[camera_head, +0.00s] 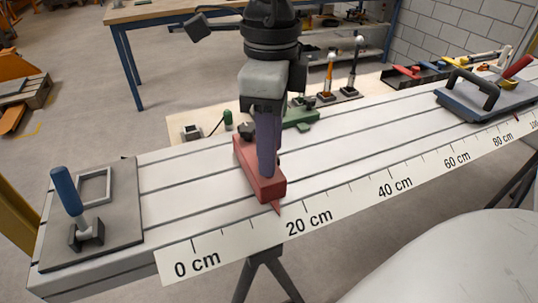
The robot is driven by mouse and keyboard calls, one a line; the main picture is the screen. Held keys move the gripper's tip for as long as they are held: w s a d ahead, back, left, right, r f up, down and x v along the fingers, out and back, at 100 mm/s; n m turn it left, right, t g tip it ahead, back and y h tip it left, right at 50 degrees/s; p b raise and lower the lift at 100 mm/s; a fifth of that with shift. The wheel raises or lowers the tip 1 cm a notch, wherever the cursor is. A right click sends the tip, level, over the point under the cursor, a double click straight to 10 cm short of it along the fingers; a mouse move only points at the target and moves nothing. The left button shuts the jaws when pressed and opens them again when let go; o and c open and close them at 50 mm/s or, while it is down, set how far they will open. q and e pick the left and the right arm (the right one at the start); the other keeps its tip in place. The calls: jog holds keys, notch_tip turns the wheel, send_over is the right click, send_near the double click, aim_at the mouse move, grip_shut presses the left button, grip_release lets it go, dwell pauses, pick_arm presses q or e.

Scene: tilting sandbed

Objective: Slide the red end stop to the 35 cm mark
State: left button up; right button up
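The red end stop (247,165) is a long block lying across the grooved pale bed. Its red pointer is at the scale (235,235), between the 0 cm and 20 cm labels and nearer 20 cm, roughly 15 cm. The 35 cm place lies further right, just short of the 40 cm label. My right gripper (267,172) points down over the stop, its finger overlapping the block's near half. It seems to touch the block, but the second finger is hidden, so I cannot tell its grip. My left gripper is out of view.
A grey plate (125,210) with a blue-handled lever (66,191) sits at the bed's left end. A dark block with a black handle (484,90) stands far right. The bed between stop and block is clear. A green part (300,119) lies behind the stop.

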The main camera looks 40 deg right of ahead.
jog(key=shift+f, duration=1.25)
grip_shut()
jog(key=shift+d, duration=0.1)
jog(key=s+d, duration=0.1)
jog(key=d, duration=0.5)
jog(key=s+d, duration=0.2)
jog(key=d, duration=0.4)
jog(key=s+d, duration=0.1)
jog(key=d, duration=0.6)
jog(key=shift+s+d, duration=0.1)
jog(key=shift+s, duration=0.2)
grip_release()
